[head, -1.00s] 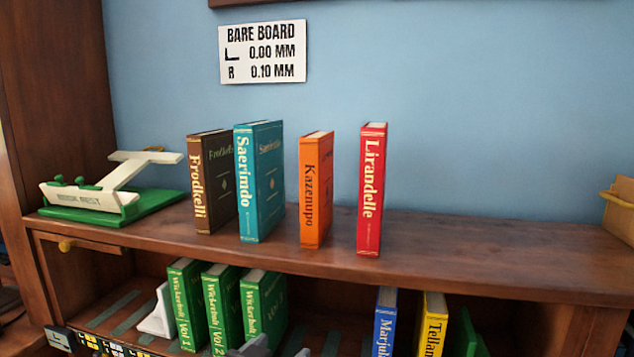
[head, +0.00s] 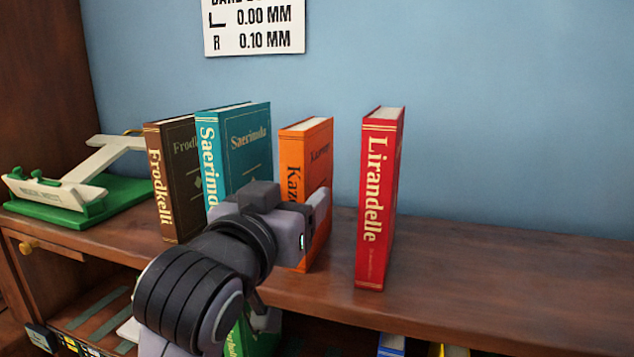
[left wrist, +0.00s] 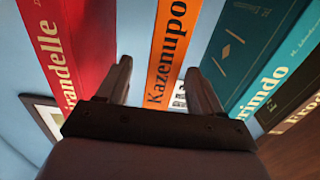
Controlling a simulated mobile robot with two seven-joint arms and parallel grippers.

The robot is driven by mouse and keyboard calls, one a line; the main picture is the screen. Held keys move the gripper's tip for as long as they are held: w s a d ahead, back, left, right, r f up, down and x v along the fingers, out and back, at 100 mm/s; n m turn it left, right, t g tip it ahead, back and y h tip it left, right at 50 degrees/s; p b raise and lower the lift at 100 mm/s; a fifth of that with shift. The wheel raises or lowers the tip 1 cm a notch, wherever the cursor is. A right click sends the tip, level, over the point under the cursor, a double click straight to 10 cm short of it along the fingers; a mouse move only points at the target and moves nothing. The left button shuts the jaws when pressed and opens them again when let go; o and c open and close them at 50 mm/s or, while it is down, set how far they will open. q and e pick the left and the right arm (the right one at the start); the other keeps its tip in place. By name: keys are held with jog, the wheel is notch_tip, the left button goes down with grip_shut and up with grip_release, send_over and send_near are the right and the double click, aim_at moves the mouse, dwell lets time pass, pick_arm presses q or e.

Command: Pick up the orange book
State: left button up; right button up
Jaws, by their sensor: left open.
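The orange book (head: 315,150), titled Kazenupo, stands upright on the shelf top between the teal and red books. My left gripper (head: 312,215) is in front of it and hides part of its spine and lower half. In the left wrist view the orange book (left wrist: 172,50) runs between the two open fingers of my left gripper (left wrist: 160,90), with gaps on both sides. Whether the fingertips reach alongside the book cannot be told. My right gripper is not in view.
The red book (head: 380,190) stands right of the orange one. The teal book (head: 243,150) and brown book (head: 180,165) stand to the left. A green-and-white book rest (head: 75,195) sits at far left. The shelf top (head: 500,260) is clear at right.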

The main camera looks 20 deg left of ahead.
pick_arm(q)
jog(key=w, duration=0.1)
jog(key=w+p, duration=0.1)
jog(key=w, duration=0.3)
jog(key=shift+w+r, duration=0.15)
jog(key=shift+r, duration=0.15)
jog(key=shift+w, duration=0.55)
jog(key=shift+c, duration=0.3)
grip_shut()
